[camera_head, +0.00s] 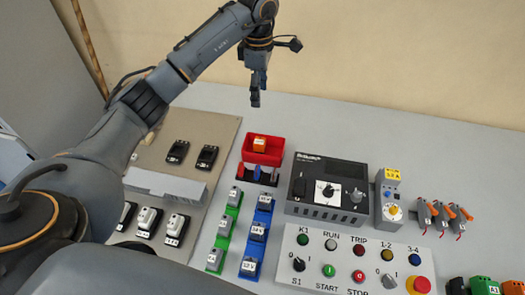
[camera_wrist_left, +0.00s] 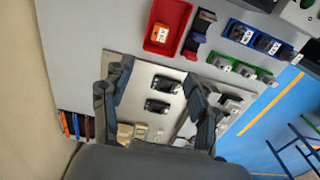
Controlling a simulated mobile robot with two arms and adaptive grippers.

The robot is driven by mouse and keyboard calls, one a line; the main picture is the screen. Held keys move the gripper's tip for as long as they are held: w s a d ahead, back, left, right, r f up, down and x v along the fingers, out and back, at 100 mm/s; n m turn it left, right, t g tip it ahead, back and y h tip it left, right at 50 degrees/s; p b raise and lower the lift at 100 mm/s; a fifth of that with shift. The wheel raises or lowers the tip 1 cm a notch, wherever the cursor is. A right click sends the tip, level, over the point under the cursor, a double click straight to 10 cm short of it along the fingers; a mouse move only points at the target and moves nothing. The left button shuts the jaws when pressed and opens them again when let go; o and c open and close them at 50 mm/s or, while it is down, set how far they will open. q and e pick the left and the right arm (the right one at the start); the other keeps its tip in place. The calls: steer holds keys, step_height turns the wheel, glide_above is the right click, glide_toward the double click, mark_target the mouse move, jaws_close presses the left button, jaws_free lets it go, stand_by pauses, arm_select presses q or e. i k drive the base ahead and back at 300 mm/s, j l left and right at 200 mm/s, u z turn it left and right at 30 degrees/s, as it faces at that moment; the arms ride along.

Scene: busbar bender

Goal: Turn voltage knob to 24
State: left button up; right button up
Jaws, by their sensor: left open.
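A black box-shaped power unit (camera_head: 322,185) stands on the grey bench right of centre in the head view. Its top carries a white dial plate with a dark knob (camera_head: 328,190) and a second, greyer knob (camera_head: 357,195) to the right. The dial markings are too small to read. My left gripper (camera_head: 255,99) hangs above the back of the bench, up and left of the unit, apart from it. In the left wrist view my left gripper (camera_wrist_left: 150,80) has its fingers spread wide with nothing held between them. My right gripper does not show.
A red bin (camera_head: 262,150) with an orange part stands left of the unit. A control panel (camera_head: 350,262) with buttons lies in front. Green and blue rails hold parts at left.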

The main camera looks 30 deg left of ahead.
mark_target(328, 192)
steer(key=k+l, duration=0.2)
steer(key=k, duration=0.3)
steer(key=k+l, duration=0.2)
steer(key=k, duration=0.25)
steer(key=k+l, duration=0.15)
steer(key=k, duration=0.35)
